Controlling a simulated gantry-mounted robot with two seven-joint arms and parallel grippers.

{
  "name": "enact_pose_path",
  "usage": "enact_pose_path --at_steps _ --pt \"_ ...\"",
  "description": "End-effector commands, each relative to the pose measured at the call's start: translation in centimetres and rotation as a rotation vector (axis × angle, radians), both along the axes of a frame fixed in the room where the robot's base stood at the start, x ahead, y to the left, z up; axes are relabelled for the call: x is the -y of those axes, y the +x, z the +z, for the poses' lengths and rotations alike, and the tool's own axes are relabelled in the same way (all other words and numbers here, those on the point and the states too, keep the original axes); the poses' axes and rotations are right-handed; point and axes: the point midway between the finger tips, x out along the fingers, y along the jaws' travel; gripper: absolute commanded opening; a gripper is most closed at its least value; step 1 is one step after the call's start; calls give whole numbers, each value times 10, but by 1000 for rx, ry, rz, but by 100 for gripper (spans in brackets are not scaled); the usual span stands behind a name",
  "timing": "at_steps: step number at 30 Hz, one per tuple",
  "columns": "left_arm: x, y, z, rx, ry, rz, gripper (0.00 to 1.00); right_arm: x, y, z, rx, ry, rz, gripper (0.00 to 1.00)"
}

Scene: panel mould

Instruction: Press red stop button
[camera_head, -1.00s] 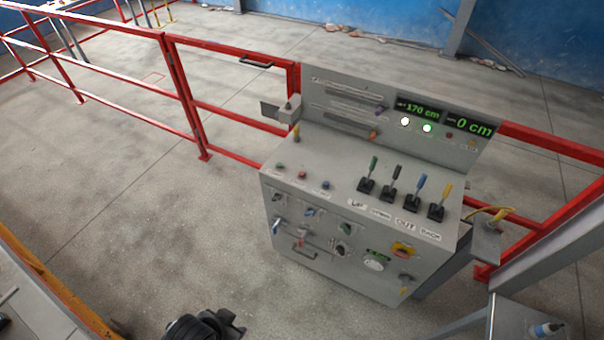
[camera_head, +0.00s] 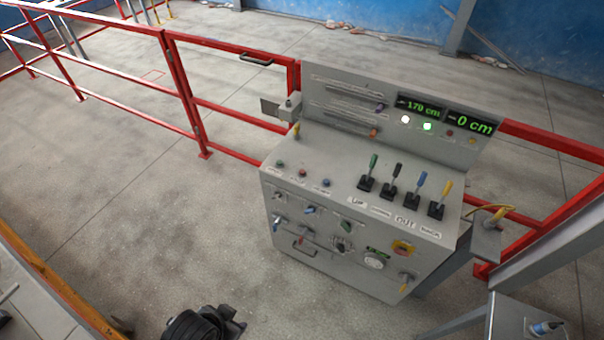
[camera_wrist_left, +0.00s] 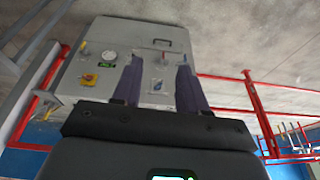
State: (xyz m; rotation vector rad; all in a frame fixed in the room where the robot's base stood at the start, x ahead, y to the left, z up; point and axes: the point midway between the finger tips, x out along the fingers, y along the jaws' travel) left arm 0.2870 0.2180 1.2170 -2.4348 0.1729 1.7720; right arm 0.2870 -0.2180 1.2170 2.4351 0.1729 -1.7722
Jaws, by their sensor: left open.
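The grey control console (camera_head: 350,215) stands in the middle of the head view. A red button (camera_head: 302,173) sits on its sloping top between a green and a blue one. A red-orange button on a yellow plate (camera_head: 403,248) is on the front face; it also shows in the left wrist view (camera_wrist_left: 90,78). I cannot tell which is the stop button. My left gripper (camera_wrist_left: 159,62) is open and empty, its fingers pointing at the console front, to the right of the yellow plate there. A dark part of my arm shows at the head view's bottom edge. My right gripper is not seen.
Several coloured levers (camera_head: 393,185) stand up on the console top. Displays are lit on its raised back panel. A red railing (camera_head: 185,100) runs behind and beside the console. A grey post crosses at the right. The floor left of the console is clear.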

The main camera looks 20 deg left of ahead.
Motion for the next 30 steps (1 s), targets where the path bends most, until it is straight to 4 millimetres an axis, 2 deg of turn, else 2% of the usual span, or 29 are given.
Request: enact_pose_path --at_steps 9,15,18,30 --pt "0 0 0 0 0 0 43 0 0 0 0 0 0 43" --pt "0 0 0 1 0 0 12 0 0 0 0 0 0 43" --pt "0 0 0 1 0 0 0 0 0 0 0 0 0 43" --pt "0 0 0 1 0 0 0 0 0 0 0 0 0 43"
